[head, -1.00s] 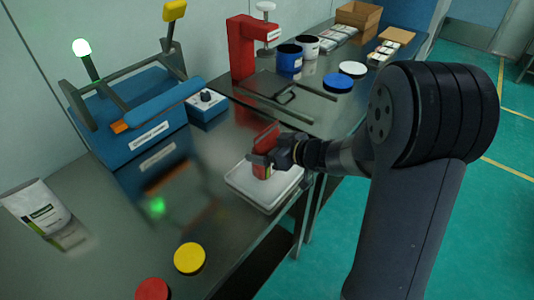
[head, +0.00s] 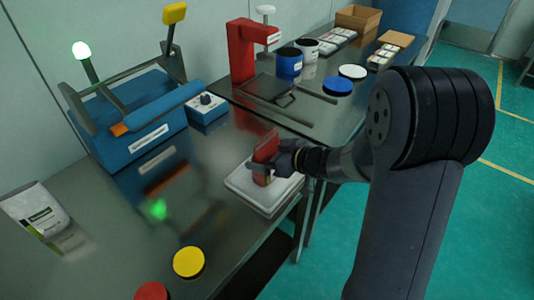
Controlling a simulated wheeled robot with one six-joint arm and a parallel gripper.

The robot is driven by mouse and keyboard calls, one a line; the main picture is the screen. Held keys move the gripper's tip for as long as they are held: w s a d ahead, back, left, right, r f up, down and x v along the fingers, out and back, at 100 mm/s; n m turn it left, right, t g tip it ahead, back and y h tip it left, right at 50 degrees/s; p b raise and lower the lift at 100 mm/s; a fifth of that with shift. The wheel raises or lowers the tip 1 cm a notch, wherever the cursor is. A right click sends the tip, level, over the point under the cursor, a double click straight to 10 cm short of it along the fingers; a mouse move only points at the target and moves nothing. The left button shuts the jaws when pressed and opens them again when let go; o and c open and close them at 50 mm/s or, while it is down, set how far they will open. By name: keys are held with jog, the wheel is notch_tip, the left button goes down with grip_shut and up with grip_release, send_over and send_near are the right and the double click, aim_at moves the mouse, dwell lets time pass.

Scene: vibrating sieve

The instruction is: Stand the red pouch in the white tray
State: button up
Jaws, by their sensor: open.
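The red pouch (head: 264,151) stands roughly upright in the white tray (head: 262,203), near the tray's back part. The tray lies at the right front edge of the steel table. My gripper (head: 268,163) is at the pouch from the right, with its jaws open and its fingers around or beside the pouch's middle. The gripper hides part of the pouch and the tray's right side. Whether a finger still touches the pouch I cannot tell.
The blue vibrating sieve machine (head: 130,135) and a small blue control box (head: 206,108) stand behind left. A white-green pouch (head: 38,212), a yellow disc (head: 189,262) and a red disc (head: 152,291) lie in front. A red press (head: 243,50) stands farther back.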

jog(key=p+v, duration=0.1)
jog(key=v, duration=1)
jog(key=shift+s+d, duration=0.15)
jog(key=shift+d, duration=0.05)
jog(key=shift+r, duration=0.15)
jog(key=shift+c, duration=0.4)
dwell(1.4)
